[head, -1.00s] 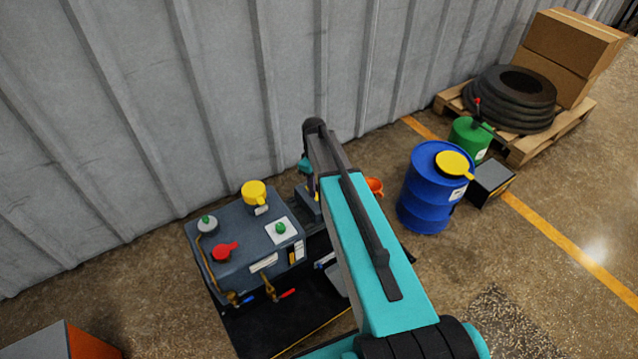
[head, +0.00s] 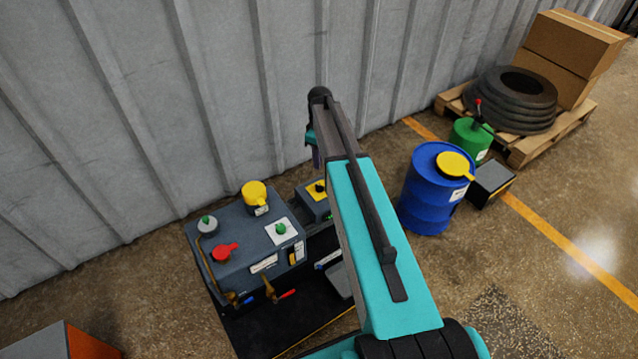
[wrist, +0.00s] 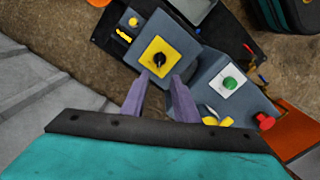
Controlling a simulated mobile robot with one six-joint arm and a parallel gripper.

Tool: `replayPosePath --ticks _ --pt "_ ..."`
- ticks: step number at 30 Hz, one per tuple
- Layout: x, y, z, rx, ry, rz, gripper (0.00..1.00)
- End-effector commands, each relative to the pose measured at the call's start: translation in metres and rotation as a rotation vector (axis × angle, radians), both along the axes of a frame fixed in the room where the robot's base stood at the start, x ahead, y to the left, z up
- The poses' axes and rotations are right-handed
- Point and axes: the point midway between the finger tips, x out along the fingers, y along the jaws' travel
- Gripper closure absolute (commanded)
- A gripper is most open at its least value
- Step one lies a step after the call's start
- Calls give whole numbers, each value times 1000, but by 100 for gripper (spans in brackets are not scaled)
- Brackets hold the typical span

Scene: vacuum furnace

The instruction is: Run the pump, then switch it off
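A grey box with a black knob (wrist: 159,59) on a yellow plate (wrist: 150,70) lies just ahead of my fingertips in the wrist view. In the head view this yellow plate (head: 314,194) shows beside my arm. My gripper (wrist: 160,78) has its two purple fingers apart with nothing between them. The fingertips overlap the plate's lower edge in the picture; the knob appears clear of them. A larger grey housing (head: 235,235) stands to the left, with a green button (head: 281,229) on a white plate. I cannot tell the knob's setting or whether the pump runs.
A blue drum (head: 428,200), a green can (head: 470,140) and a loaded pallet (head: 530,150) stand right. A corrugated wall (head: 220,90) rises behind.

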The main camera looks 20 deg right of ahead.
Motion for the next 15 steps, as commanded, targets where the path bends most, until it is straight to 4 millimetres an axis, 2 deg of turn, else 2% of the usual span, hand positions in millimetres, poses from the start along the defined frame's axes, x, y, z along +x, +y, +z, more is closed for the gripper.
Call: replayPosePath --ticks 5,15 --pt "0 0 -16 1 2 -1 73" --pt "0 -1 -60 0 3 -1 73"
